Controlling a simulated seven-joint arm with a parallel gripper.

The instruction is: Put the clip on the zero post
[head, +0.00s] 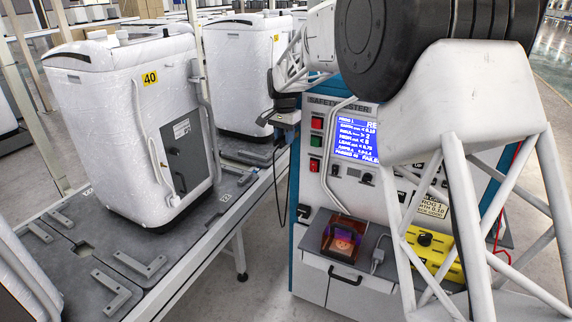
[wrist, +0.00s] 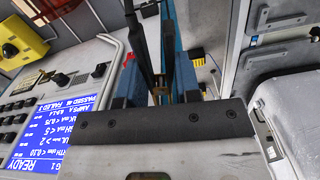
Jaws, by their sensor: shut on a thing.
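My gripper (head: 284,112) is in front of the upper left edge of the safety tester (head: 318,190), shut on the dark clip. A thin black cable (head: 277,165) hangs below it in a loop. In the wrist view, the clip (wrist: 186,76) is a dark, narrow piece between the fingers of my gripper (wrist: 162,88). Its far end points away from the wrist. In the head view the clip is small and hard to tell from the fingers. I cannot make out the zero post in either view; my arm hides part of the tester's front.
The tester has a lit blue screen (head: 356,132), buttons and a shelf with an orange-lit box (head: 344,238). A yellow box (head: 432,256) stands to its right, partly behind my arm. A white wrapped machine (head: 105,130) marked 40 stands on a grey conveyor bench (head: 75,265) at left.

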